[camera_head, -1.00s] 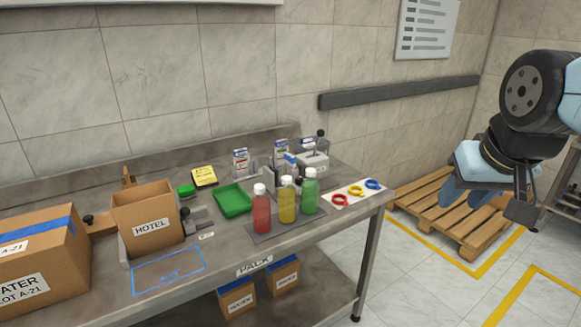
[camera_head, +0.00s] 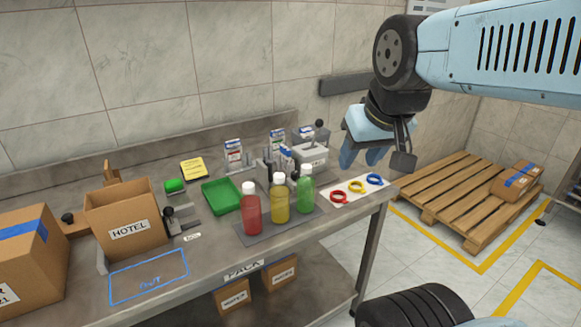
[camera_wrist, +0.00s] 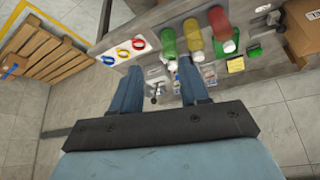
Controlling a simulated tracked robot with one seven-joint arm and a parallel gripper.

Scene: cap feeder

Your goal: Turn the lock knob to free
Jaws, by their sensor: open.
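A grey cap feeder (camera_head: 311,153) stands at the back right of the steel bench, with a small black knob (camera_head: 319,123) on top. Another black knob (camera_head: 168,212) sits on a metal fixture beside the HOTEL box. I cannot tell for sure which is the lock knob. My gripper (camera_head: 360,160) is open and empty, above the bench's right end, to the right of the feeder and apart from it. In the wrist view my gripper (camera_wrist: 160,68) has its two blue fingers spread, with the feeder (camera_wrist: 155,76) showing between them, partly hidden.
Red, yellow and green bottles (camera_head: 279,203) stand on a grey mat in front of the feeder. Coloured rings (camera_head: 356,187) lie on a white card at the right. A green tray (camera_head: 221,196) and the HOTEL box (camera_head: 125,222) are further left. A pallet (camera_head: 450,198) stands beyond the bench.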

